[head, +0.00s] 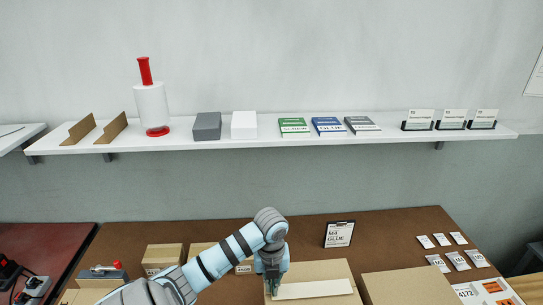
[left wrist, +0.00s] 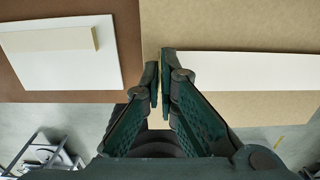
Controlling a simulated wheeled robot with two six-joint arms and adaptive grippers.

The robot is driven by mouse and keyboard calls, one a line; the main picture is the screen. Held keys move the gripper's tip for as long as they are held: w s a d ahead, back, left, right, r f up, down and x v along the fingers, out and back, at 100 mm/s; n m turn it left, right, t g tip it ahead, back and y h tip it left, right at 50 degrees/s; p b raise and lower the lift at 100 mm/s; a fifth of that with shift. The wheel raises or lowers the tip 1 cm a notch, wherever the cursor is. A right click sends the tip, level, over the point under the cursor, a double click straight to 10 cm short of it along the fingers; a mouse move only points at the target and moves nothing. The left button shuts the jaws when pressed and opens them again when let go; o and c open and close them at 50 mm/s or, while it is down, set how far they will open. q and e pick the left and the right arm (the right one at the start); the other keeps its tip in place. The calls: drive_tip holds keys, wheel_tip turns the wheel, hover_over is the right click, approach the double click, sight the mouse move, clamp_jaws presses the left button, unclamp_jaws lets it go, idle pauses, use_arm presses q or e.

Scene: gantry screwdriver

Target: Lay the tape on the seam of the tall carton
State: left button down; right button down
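A tan carton (head: 318,270) stands at the front middle of the brown table. A wide pale strip (head: 313,289) lies across its top; I cannot tell whether this is the tape. In the left wrist view the strip (left wrist: 250,70) runs from behind my fingers to the right edge. My left gripper (head: 272,287) points down over the carton, at the strip's left end. In the left wrist view its fingertips (left wrist: 160,80) are together, with no clear object between them. The seam is not clearly visible. My right gripper is not in view.
Another tan carton (head: 408,287) stands to the right, and a smaller carton (head: 163,256) to the left. A clipboard sign (head: 339,234) stands behind. Several small cards (head: 442,240) lie at the right. A white sheet (left wrist: 70,80) bears a beige block (left wrist: 45,41). A shelf (head: 220,144) runs above.

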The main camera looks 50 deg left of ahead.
use_arm(q)
drive_tip(key=shift+f, duration=0.4)
drive_tip(key=shift+r, duration=0.15)
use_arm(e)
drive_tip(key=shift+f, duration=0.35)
use_arm(q)
drive_tip(key=shift+f, duration=0.25)
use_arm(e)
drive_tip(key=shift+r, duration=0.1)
use_arm(q)
drive_tip(key=c, duration=1.7)
unclamp_jaws()
wheel_tip(320, 180, up, 8)
drive_tip(key=shift+f, duration=0.25)
